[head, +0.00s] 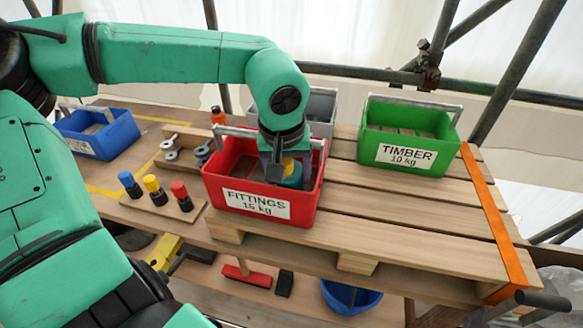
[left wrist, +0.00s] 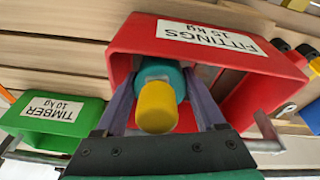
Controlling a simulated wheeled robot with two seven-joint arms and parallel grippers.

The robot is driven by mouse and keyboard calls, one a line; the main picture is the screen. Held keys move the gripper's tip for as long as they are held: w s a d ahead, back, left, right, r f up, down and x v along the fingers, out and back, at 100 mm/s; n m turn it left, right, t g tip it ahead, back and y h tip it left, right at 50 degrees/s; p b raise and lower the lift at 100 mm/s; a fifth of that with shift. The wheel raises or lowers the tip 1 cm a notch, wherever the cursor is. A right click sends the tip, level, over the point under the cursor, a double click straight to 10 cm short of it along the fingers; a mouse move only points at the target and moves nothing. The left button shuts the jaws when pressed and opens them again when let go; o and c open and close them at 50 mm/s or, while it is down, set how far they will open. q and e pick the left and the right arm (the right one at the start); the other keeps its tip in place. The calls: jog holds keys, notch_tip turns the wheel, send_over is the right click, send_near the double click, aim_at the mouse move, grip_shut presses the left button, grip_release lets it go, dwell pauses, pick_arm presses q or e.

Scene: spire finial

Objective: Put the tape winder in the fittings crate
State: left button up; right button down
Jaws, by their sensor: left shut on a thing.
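The red crate (head: 262,203) labelled FITTINGS 15 kg stands on the pallet boards in the head view. It also fills the middle of the left wrist view (left wrist: 122,52). My left gripper (head: 283,172) reaches down into this crate from above. In the left wrist view my left gripper (left wrist: 162,82) is shut on the tape winder (left wrist: 157,103), teal with a yellow end, with one finger on each side. The winder also shows in the head view (head: 291,176), inside the crate's walls. Whether it touches the crate floor I cannot tell. My right gripper is out of view.
A green crate (head: 405,150) labelled TIMBER stands to the right, a grey crate (head: 318,103) behind, and a blue crate (head: 100,140) far left. A wooden block (head: 163,204) with blue, yellow and red capped items lies left of the red crate.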

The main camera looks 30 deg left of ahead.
pick_arm(q)
jog(key=w+g+p, duration=0.1)
jog(key=w+r+g+p, duration=0.1)
jog(key=shift+a+h+p, duration=0.3)
jog(key=shift+a+h, duration=0.05)
jog(key=shift+h, duration=0.05)
jog(key=shift+w+f+g, duration=0.1)
jog(key=shift+f+g, duration=0.3)
jog(key=shift+f, duration=0.8)
jog(key=o, duration=1.2)
